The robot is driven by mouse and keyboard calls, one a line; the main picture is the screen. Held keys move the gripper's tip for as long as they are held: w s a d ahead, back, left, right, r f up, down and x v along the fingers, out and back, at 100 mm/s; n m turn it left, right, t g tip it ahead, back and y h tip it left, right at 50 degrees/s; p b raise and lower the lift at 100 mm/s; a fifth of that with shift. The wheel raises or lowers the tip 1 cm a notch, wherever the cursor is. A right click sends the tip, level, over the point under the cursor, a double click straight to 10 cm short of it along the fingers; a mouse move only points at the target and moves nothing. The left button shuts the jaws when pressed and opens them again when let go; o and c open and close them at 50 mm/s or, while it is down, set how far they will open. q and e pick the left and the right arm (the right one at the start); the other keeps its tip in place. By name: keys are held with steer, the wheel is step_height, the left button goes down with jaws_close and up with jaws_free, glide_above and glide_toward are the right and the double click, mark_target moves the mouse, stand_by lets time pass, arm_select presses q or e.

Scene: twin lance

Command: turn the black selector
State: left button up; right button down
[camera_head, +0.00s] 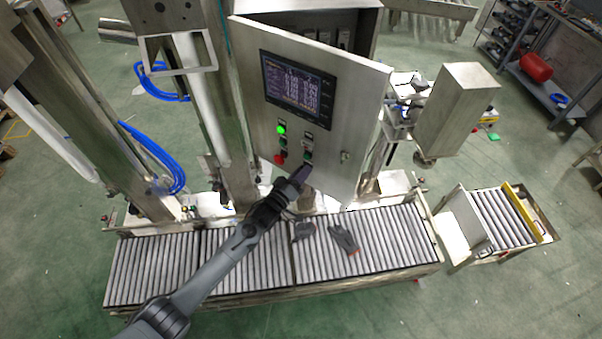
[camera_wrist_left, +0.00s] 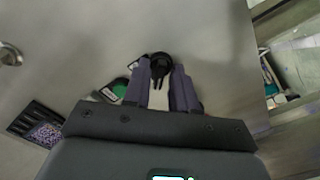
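The black selector (camera_wrist_left: 160,68) is on the grey cabinet door (camera_head: 345,110), showing in the left wrist view as a dark round knob with a narrow handle. My left gripper (camera_wrist_left: 160,84) has its two fingers apart, one on each side of the selector. Pale door shows between the fingers, and I cannot tell whether either fingertip touches the knob. In the head view my left gripper (camera_head: 301,174) reaches the lower part of the door, below the buttons, and hides the selector. My right gripper is in neither view.
A green button (camera_wrist_left: 120,90) sits close beside the left finger. The door also carries a lit green lamp (camera_head: 281,130), a red button (camera_head: 279,159) and a screen (camera_head: 297,85). A roller conveyor (camera_head: 385,240) with dark gloves (camera_head: 343,240) on it runs below.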

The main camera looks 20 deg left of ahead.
arm_select(q)
jaws_close()
steer(key=shift+s+d+m+b, duration=0.15)
steer(key=shift+m+b, duration=1)
steer(key=shift+m, duration=3.3)
steer(key=shift+w+d+m+b, duration=0.1)
steer(key=shift+m+b, duration=1.05)
steer(key=shift+m, duration=3.3)
steer(key=shift+o, duration=2.3)
jaws_free()
